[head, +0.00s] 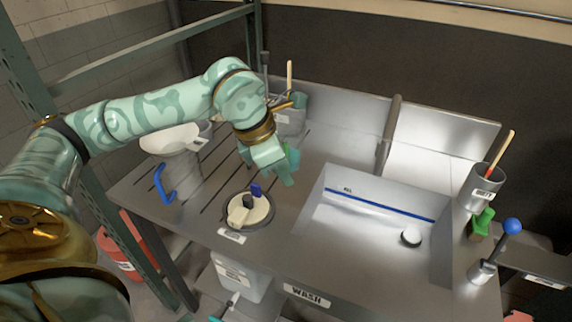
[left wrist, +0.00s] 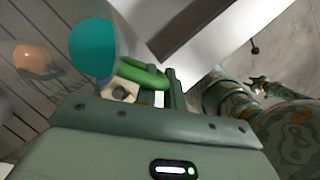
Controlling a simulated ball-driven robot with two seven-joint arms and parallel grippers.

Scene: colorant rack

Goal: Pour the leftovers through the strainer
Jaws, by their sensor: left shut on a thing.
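My left gripper (head: 285,172) hangs over the steel drainboard, left of the sink. It is shut on a green handle (left wrist: 145,76), which shows between its fingers in the left wrist view. A teal rounded piece (left wrist: 93,48) shows beside that handle; whether they are one thing I cannot tell. In the head view the gripper mostly hides the held thing. A wide white bowl-shaped piece (head: 172,139), perhaps the strainer, sits on a grey container with a blue handle (head: 163,184) at the left. Its inside is not clear. My right gripper is not identifiable.
A cream round piece with dark and blue knobs (head: 247,210) sits in the counter's round opening, above a white bucket (head: 240,280). The sink (head: 365,235) holds a small round white thing (head: 411,237). A grey cup with a brush (head: 482,187) and a blue-knobbed lever (head: 511,227) stand right.

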